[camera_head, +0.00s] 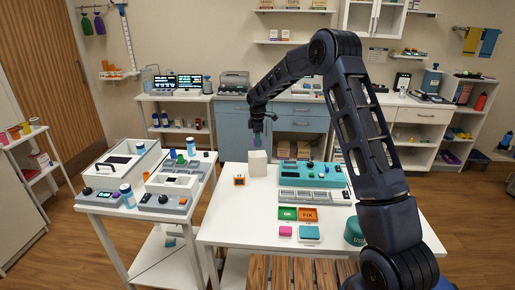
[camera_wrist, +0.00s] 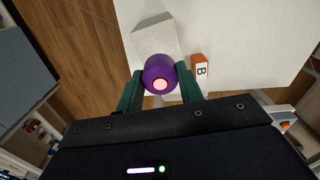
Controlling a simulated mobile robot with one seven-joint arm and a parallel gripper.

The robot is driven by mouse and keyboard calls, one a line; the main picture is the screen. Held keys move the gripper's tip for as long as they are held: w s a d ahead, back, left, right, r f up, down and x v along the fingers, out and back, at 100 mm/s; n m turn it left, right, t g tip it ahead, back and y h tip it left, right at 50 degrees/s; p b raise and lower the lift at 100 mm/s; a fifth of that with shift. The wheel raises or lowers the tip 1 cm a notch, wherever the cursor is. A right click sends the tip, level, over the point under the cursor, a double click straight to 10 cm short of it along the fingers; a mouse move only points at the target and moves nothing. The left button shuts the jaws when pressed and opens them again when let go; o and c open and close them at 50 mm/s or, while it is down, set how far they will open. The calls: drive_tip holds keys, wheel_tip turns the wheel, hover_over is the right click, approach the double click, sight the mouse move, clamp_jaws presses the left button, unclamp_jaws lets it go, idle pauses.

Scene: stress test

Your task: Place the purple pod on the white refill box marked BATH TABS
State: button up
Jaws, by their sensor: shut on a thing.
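My gripper (camera_head: 257,139) is above the white table, over the white box (camera_head: 257,164). In the wrist view, my gripper's green fingers (camera_wrist: 160,84) are shut on a round purple pod (camera_wrist: 160,70) with a glowing pinkish end. The white box (camera_wrist: 154,38) shows just beyond the pod, partly hidden by it. I can read no BATH TABS marking on the box's visible faces. The pod is too small to make out clearly in the head view. A gap between the pod and the box cannot be judged from the wrist view.
A teal device (camera_head: 318,174), a grey strip, green and orange trays (camera_head: 298,214) and a teal bowl (camera_head: 354,232) occupy the table's right.

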drive_tip(key=shift+f, duration=2.25)
drive_tip(key=shift+f, duration=0.15)
drive_tip(key=o, duration=1)
drive_tip(key=shift+c, duration=0.2)
